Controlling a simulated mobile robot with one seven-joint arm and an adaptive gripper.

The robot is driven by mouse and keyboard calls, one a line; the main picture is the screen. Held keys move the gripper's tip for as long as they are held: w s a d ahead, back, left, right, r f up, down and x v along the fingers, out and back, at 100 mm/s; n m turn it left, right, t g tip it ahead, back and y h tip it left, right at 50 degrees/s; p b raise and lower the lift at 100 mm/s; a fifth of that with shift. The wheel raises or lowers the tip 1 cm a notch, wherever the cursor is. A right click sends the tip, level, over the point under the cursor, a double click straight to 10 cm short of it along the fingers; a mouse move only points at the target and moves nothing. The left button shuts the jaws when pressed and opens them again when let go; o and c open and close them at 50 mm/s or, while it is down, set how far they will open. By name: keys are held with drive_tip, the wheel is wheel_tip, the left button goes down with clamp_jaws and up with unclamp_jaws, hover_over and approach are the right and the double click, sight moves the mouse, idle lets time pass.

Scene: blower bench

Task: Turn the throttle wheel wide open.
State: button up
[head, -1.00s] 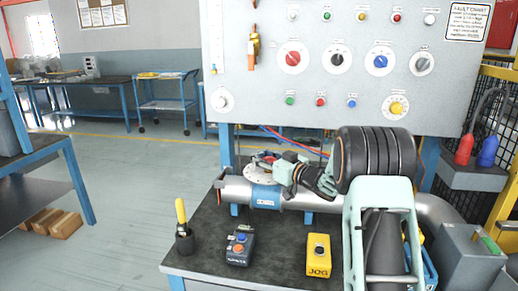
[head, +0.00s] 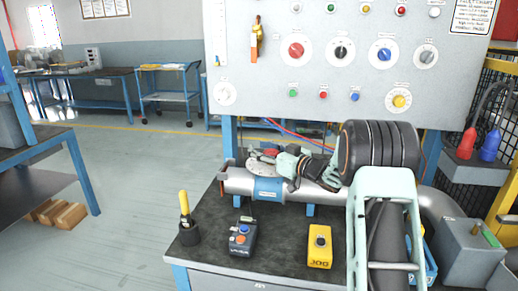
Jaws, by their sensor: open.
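A pipe (head: 330,193) with a blue band (head: 267,190) runs across the back of the bench. On top of it, left of my arm, is a round grey plate (head: 256,166) with a small red part (head: 269,153) showing above it; this looks like the throttle wheel, though most of it is hidden. My gripper (head: 274,161) is low over this spot, its fingers reaching left. It is open. Whether its fingers touch the wheel cannot be told, and the wheel's angle is not readable.
A blue-grey button box (head: 243,239), a yellow JOG box (head: 319,247) and a black cup with a yellow-handled tool (head: 187,229) stand on the bench front. A panel (head: 330,75) with several knobs and buttons rises behind the pipe. Red and blue bottles (head: 467,143) stand right.

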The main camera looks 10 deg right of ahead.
drive_tip(key=shift+d, duration=0.1)
drive_tip(key=v, duration=1.2)
drive_tip(key=shift+r, duration=0.1)
